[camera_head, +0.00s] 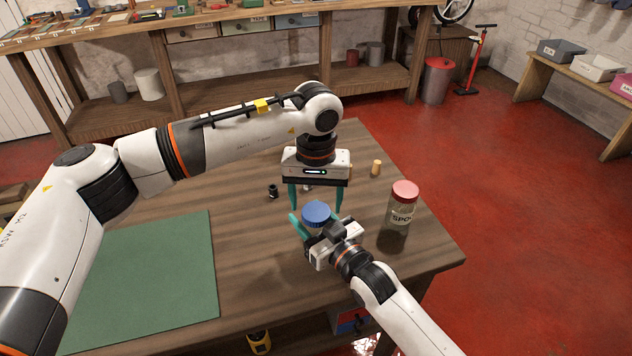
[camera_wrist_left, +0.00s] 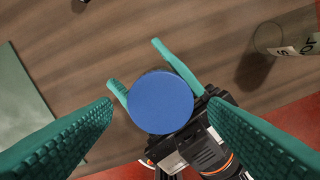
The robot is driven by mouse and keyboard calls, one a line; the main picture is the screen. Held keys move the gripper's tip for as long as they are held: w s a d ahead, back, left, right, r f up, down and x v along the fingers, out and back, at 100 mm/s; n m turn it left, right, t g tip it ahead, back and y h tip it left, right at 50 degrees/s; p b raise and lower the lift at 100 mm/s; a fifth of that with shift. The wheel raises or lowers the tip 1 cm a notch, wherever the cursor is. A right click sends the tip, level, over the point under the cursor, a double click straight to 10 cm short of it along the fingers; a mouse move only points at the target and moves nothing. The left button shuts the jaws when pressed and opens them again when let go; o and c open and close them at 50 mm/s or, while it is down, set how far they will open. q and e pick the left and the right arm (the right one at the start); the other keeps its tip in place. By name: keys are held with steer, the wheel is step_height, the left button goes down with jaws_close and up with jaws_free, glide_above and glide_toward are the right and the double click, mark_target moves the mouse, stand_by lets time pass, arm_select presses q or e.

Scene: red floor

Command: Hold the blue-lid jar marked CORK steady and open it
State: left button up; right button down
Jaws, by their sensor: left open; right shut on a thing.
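The jar with the blue lid (camera_head: 316,213) stands near the right part of the table. Its body is mostly hidden and I cannot read its label. My right gripper (camera_head: 312,226) is shut on the jar, its teal fingers around the body below the lid. My left gripper (camera_head: 317,205) points down over the jar, open. In the left wrist view the blue lid (camera_wrist_left: 161,102) lies between the open left fingers, with a gap on each side. The right gripper's fingers (camera_wrist_left: 146,68) show beyond the lid there.
A red-lid jar (camera_head: 402,205), its label partly readable as "SPO", stands right of my grippers. A cork-coloured cylinder (camera_head: 376,168) and a small dark object (camera_head: 272,191) are farther back. A green mat (camera_head: 150,275) covers the table's left. The table's right edge is close.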

arm_select(q)
steer(key=shift+f, duration=1.05)
steer(key=c, duration=1)
steer(key=n, duration=1.4)
steer(key=shift+n, duration=0.3)
steer(key=n, duration=0.5)
steer(key=shift+n, duration=0.3)
